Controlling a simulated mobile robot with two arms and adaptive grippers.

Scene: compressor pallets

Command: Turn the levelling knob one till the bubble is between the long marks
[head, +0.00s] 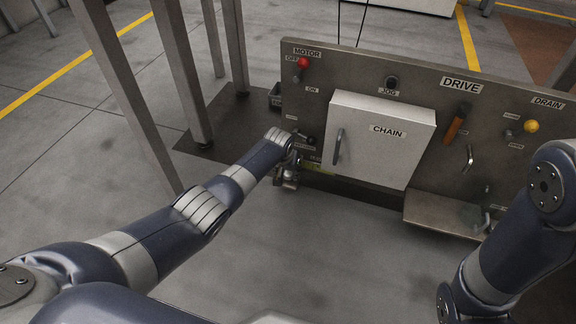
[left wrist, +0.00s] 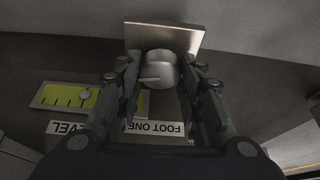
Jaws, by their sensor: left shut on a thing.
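The levelling knob (left wrist: 160,70), a round grey knob with a pale pointer line, sits between my left gripper's fingers in the left wrist view. My left gripper (left wrist: 163,80) is shut on it, and the fingers hide its sides. A "FOOT ONE" label (left wrist: 152,129) lies beside it, upside down. In the head view my left gripper (head: 287,178) is low at the panel's left end.
The grey panel (head: 350,75) carries a white CHAIN door (head: 375,150), a red-topped MOTOR switch (head: 301,66), an orange DRIVE handle (head: 455,127) and a yellow DRAIN knob (head: 531,126). A metal ledge (head: 432,212) juts out lower right. Metal posts (head: 180,70) stand left. The floor in front is clear.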

